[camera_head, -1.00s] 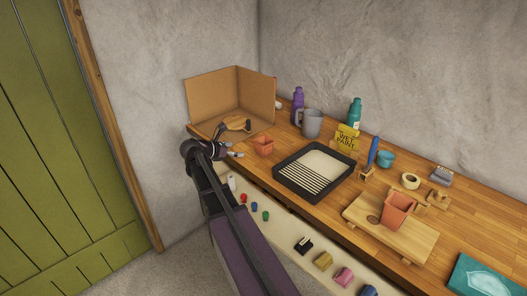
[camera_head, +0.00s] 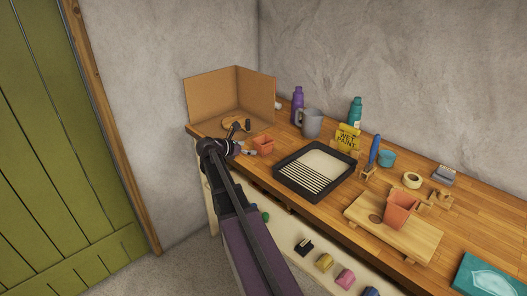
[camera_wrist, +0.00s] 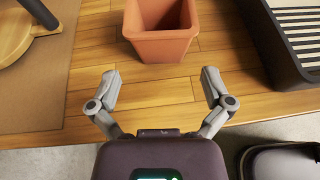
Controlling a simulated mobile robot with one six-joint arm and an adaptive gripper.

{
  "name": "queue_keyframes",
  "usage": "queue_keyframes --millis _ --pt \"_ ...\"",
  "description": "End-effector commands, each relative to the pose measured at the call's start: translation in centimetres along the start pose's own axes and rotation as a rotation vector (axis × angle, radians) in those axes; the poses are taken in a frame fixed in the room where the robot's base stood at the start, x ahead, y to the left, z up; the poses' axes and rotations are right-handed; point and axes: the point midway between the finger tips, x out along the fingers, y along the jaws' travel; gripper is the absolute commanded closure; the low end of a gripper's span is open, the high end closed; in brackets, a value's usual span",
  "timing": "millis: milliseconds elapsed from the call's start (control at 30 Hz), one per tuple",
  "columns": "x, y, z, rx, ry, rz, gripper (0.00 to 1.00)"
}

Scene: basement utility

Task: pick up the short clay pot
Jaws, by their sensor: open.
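The short clay pot (camera_head: 263,146) is orange, square and open-topped, standing upright on the wooden workbench left of the paint tray. In the wrist view the short clay pot (camera_wrist: 161,45) is just beyond my fingertips, roughly centred between them. My gripper (camera_head: 246,151) is at the bench's front edge, close to the pot on its left side. In the wrist view my gripper (camera_wrist: 160,84) is open, its two fingers spread with bare wood between them. A taller orange clay pot (camera_head: 401,209) stands on a wooden board to the right.
The black paint tray (camera_head: 316,171) is close on the pot's right. A cardboard screen (camera_head: 232,95) stands behind, with a round wooden stand (camera_head: 231,122) before it. A grey mug (camera_head: 311,122), bottles and a yellow sign (camera_head: 347,137) are farther back. Open shelves hold small items below.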

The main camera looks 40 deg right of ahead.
Motion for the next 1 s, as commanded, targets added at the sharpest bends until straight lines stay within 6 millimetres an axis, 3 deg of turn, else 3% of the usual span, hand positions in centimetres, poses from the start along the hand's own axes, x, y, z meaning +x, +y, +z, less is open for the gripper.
queue_keyframes --millis 200,733,1000 --pt "2.1 0.0 -0.1 0.001 0.0 0.0 0.0" --pt "2.7 0.0 -0.1 0.0 0.0 0.001 0.0" --pt "5.6 -0.1 0.0 0.0 0.001 0.0 0.0"
